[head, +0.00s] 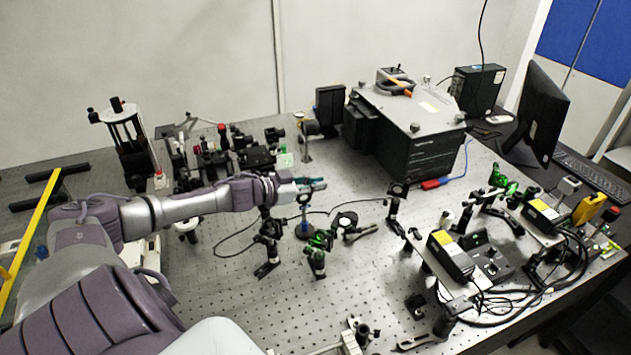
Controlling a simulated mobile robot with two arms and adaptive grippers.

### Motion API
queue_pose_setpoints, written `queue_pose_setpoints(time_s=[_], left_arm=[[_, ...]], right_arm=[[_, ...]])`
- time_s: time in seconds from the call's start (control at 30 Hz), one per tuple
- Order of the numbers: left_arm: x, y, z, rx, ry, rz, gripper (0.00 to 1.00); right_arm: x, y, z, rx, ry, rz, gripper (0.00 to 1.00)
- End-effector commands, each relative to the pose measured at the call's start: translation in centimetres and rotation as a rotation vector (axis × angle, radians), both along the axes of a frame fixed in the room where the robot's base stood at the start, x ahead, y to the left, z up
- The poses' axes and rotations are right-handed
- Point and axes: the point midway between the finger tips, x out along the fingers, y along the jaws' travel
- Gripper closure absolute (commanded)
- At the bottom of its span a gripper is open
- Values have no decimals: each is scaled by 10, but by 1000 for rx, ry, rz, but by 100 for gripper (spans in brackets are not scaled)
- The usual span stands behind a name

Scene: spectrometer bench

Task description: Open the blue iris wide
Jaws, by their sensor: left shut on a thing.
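My right gripper does not show.
Green-clamped mounts (318,252) and a black post mount (268,245) stand close in front of the iris. A large black instrument box (405,140) is behind to the right. Yellow-labelled boxes (450,255) and cables crowd the right side. Bare perforated bench lies at front left.

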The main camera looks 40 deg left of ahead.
Motion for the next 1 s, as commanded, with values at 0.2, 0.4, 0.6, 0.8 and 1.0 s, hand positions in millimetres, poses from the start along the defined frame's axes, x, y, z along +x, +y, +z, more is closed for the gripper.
queue_pose_setpoints(time_s=[0.2,0.4,0.6,0.8,1.0], left_arm=[[0,0,0,1,-1,1,71],[0,0,0,1,-1,0,61],[-1,1,0,0,0,0,61],[-14,5,1,0,3,1,61],[-34,12,5,1,5,0,61]], right_arm=[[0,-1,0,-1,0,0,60],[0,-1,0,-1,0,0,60],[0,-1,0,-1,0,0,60],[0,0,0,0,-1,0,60],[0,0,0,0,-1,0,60]])
